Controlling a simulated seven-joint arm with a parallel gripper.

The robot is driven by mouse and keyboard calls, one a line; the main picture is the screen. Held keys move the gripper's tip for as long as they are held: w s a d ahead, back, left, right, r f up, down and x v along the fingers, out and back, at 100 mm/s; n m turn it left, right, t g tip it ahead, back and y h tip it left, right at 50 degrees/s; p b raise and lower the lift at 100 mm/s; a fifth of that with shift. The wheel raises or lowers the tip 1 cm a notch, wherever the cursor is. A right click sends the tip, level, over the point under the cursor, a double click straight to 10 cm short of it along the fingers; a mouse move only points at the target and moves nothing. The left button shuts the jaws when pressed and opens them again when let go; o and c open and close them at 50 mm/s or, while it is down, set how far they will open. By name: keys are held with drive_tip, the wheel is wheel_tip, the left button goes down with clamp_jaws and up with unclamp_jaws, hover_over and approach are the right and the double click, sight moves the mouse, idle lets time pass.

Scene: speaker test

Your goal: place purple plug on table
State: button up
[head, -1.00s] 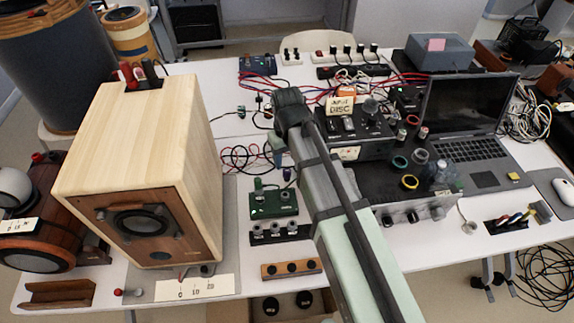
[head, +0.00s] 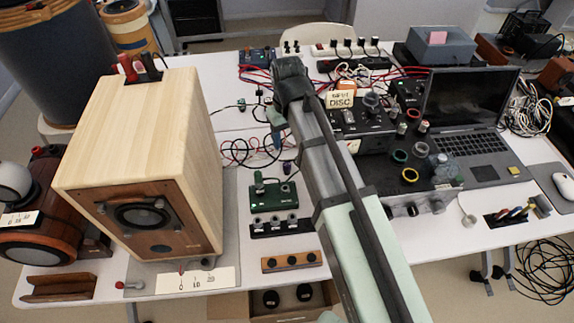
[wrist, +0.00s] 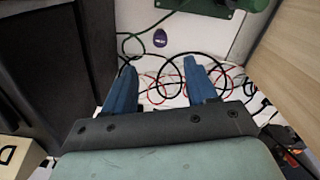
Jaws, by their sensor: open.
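The purple plug (wrist: 160,38) is on the white table (wrist: 213,42), ahead of my fingertips in the wrist view and close to a green cable. It also shows as a small dark purple shape (head: 287,168) just behind the green device in the head view. My gripper (wrist: 159,62) is open, with its two blue fingers apart and nothing between them but cables on the table beyond. The fingers do not touch the plug. In the head view my gripper (head: 276,140) is partly hidden by my arm.
A green device (head: 270,193) stands near the plug. A large wooden speaker (head: 150,150) is at left. Black electronics (head: 352,120) and a laptop (head: 475,110) are at right. Loose red, black and green cables (head: 245,150) lie under and around my gripper.

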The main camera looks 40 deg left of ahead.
drive_tip(key=n+t, duration=0.4)
drive_tip(key=n, duration=1.7)
approach(286, 165)
drive_tip(key=shift+n+h, duration=0.3)
drive_tip(key=x, duration=0.4)
drive_tip(key=shift+s+a+f, duration=0.15)
drive_tip(key=shift+a+f, duration=0.25)
drive_tip(key=shift+w+x, duration=0.15)
drive_tip(key=shift+x, duration=1.35)
drive_tip(key=shift+w+x, duration=0.15)
drive_tip(key=shift+x, duration=1.35)
drive_tip(key=shift+d+r, duration=0.1)
drive_tip(key=shift+c, duration=0.2)
clamp_jaws()
